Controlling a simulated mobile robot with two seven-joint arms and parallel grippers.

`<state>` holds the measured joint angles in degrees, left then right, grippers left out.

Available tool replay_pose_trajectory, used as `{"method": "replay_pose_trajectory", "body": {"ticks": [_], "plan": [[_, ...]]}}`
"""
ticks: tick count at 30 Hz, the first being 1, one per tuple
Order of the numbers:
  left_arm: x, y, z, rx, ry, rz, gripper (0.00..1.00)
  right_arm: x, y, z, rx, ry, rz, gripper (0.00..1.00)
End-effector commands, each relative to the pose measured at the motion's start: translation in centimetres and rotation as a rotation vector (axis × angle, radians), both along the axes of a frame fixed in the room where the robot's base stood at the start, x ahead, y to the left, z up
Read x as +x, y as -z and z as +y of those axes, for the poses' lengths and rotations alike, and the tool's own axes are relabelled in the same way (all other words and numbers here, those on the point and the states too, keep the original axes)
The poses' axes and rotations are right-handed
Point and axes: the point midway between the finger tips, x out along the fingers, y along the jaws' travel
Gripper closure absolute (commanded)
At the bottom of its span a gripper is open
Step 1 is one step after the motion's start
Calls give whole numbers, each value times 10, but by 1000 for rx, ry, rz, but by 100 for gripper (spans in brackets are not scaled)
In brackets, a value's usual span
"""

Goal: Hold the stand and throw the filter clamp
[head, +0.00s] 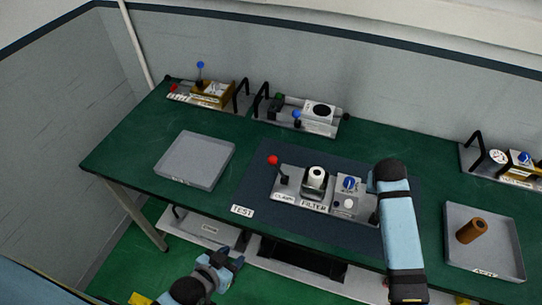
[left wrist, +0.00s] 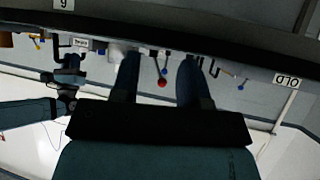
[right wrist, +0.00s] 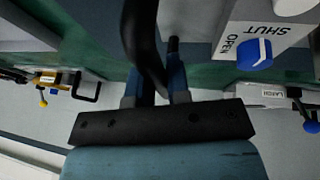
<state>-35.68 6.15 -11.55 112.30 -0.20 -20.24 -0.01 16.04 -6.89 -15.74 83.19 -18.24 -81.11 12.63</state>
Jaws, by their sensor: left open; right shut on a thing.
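The filter stand (head: 330,210) sits on the dark mat at the middle of the bench. Its clamp lever with a red knob (head: 273,160) stands at the stand's left end, beside the filter cup (head: 316,178). The red knob also shows in the left wrist view (left wrist: 162,82), beyond and between my left fingers. My left gripper (head: 232,258) is open and empty, in front of the bench's front edge and away from the lever. My right gripper (right wrist: 155,92) is shut on the stand's black handle (right wrist: 140,35); my right arm hides its fingers in the head view.
An empty grey tray (head: 195,160) lies left of the mat. Another tray (head: 485,240) at the right holds a brown cylinder (head: 471,231). Other stands (head: 210,94) (head: 300,115) with handles line the back. A shelf with units lies below the front edge.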

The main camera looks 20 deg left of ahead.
Motion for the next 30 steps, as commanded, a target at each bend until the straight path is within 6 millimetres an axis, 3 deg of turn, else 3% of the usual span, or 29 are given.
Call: {"method": "replay_pose_trajectory", "body": {"ticks": [1,5,13,20,26,30], "plan": [[-1,1,1,1,1,2,71,-2,3,1,1,-2,5,100],[10,0,-1,2,24,10,100,-2,3,1,1,-2,5,100],[83,-5,-11,39,241,103,100,-2,4,1,1,-2,8,100],[154,-19,1,138,520,198,100,-3,4,1,1,-2,9,100],[212,-55,25,215,787,242,100,-3,5,2,1,-3,10,100],[246,-94,47,253,977,244,100,-3,5,2,1,-3,11,100]]}}
